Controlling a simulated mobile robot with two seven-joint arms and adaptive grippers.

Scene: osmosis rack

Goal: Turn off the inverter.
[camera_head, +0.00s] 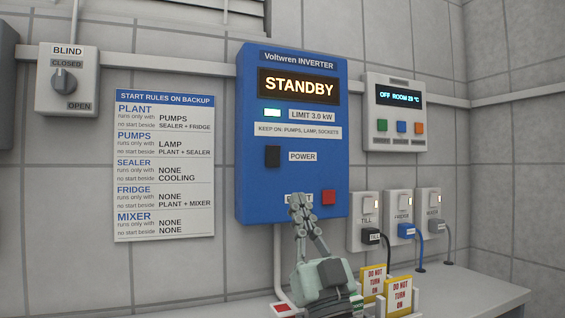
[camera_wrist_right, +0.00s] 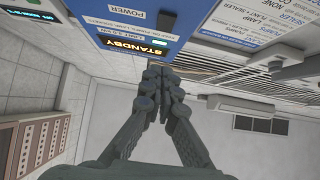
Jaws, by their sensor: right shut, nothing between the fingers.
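The blue Voltwren inverter (camera_head: 256,190) hangs on the tiled wall. Its display (camera_head: 298,86) reads STANDBY, and a small green-white lamp (camera_head: 272,113) is lit below it. A black switch (camera_head: 272,157) sits beside the POWER label. A red button (camera_head: 328,197) is at the lower right. My right gripper (camera_head: 300,202) is shut and empty in front of the inverter's lower edge, partly covering a label left of the red button. The wrist view shows the shut fingers (camera_wrist_right: 158,75) and the inverter's display (camera_wrist_right: 135,43) upside down. Whether the fingers touch the inverter cannot be told. My left gripper is out of view.
A rules sheet (camera_head: 165,222) hangs left, below the BLIND knob (camera_head: 64,82). A room control panel (camera_head: 395,104) is at right. Switched sockets (camera_head: 364,240) with plugs are at lower right, above DO NOT TURN ON cards (camera_head: 398,296) on the counter (camera_head: 480,291).

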